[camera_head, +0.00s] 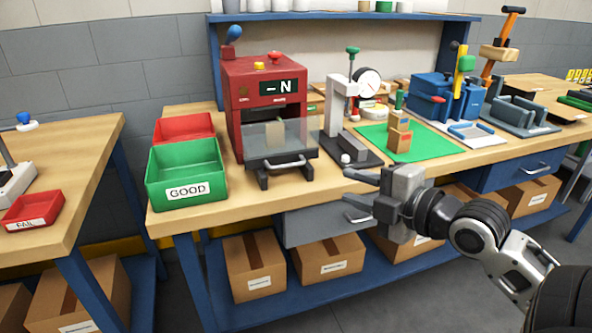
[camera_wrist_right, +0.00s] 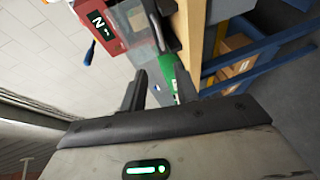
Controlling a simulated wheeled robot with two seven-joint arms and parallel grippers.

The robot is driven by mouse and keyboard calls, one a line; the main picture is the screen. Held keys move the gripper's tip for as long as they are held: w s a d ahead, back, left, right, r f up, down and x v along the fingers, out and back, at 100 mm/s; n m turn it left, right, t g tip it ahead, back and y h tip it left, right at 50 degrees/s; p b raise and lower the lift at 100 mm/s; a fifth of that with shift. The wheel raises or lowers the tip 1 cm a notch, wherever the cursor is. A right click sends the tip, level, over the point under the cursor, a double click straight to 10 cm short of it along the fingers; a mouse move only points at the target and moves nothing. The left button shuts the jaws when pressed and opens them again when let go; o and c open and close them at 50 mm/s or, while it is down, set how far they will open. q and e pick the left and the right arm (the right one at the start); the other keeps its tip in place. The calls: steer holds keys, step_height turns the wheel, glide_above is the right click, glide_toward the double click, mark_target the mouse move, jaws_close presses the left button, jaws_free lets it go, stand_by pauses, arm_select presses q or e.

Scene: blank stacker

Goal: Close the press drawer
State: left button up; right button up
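The red press (camera_head: 265,88) stands on the wooden bench and has a dark display on its front. Its drawer (camera_head: 300,150) sticks out of the front toward me, with a metal bar handle (camera_head: 286,163) on it. A tan block (camera_head: 274,133) shows in the drawer area. My right gripper (camera_head: 360,187) is open and empty, to the right of and lower than the drawer handle, clear of it. In the right wrist view its two dark fingers (camera_wrist_right: 160,88) are spread apart, and the press (camera_wrist_right: 98,22) is beyond them at the upper left. My left gripper is not in view.
A green GOOD bin (camera_head: 187,172) and a red bin (camera_head: 184,128) stand left of the press. A dial gauge stand (camera_head: 340,112) and a green mat (camera_head: 432,146) with stacked blocks lie to the right. A grey under-bench drawer (camera_head: 322,222) is near my right gripper.

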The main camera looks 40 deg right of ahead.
steer(key=p, duration=0.2)
glide_toward(286, 158)
steer(key=w, duration=0.1)
steer(key=w+a+f, duration=0.1)
steer(key=w, duration=0.1)
steer(key=w+a, duration=0.1)
steer(key=shift+w+f, duration=0.2)
steer(key=shift+w, duration=0.15)
jaws_close()
steer(key=w+b, duration=0.1)
steer(key=w, duration=0.1)
steer(key=w+d, duration=0.1)
steer(key=w, duration=0.1)
steer(key=shift+f+b, duration=0.1)
steer(key=shift+b, duration=0.25)
jaws_free()
